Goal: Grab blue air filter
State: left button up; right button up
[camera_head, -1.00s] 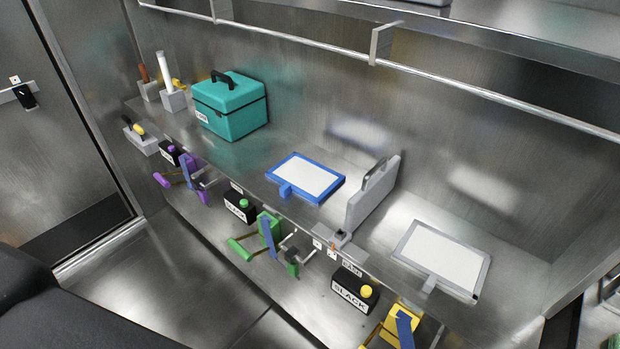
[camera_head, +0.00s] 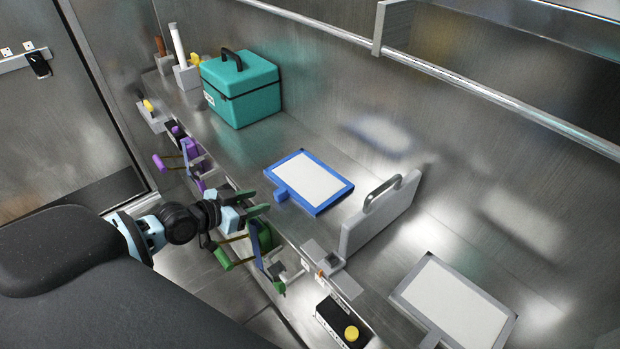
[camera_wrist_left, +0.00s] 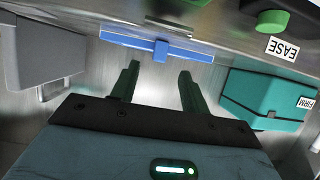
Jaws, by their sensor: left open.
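The blue air filter (camera_head: 310,181) is a flat blue frame with a white panel and a small blue tab (camera_head: 281,195) on its near left edge. It lies on the metal shelf. My left gripper (camera_head: 262,201) is open and empty, just left of the tab and apart from it. In the left wrist view the filter (camera_wrist_left: 190,48) shows edge-on beyond the two green fingers (camera_wrist_left: 157,85), its tab (camera_wrist_left: 160,50) roughly between them. My right gripper is not in view.
A teal toolbox (camera_head: 243,90) stands at the back left of the shelf. A grey upright panel with a handle (camera_head: 381,215) stands right of the filter, and a grey-framed filter (camera_head: 455,302) lies farther right. Purple tools (camera_head: 189,160) and green tools (camera_head: 226,259) hang along the front edge.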

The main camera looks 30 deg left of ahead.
aim_at(275, 196)
pick_arm(q)
jog(key=shift+b+x, duration=0.3)
jog(key=shift+x, duration=3.6)
grip_shut()
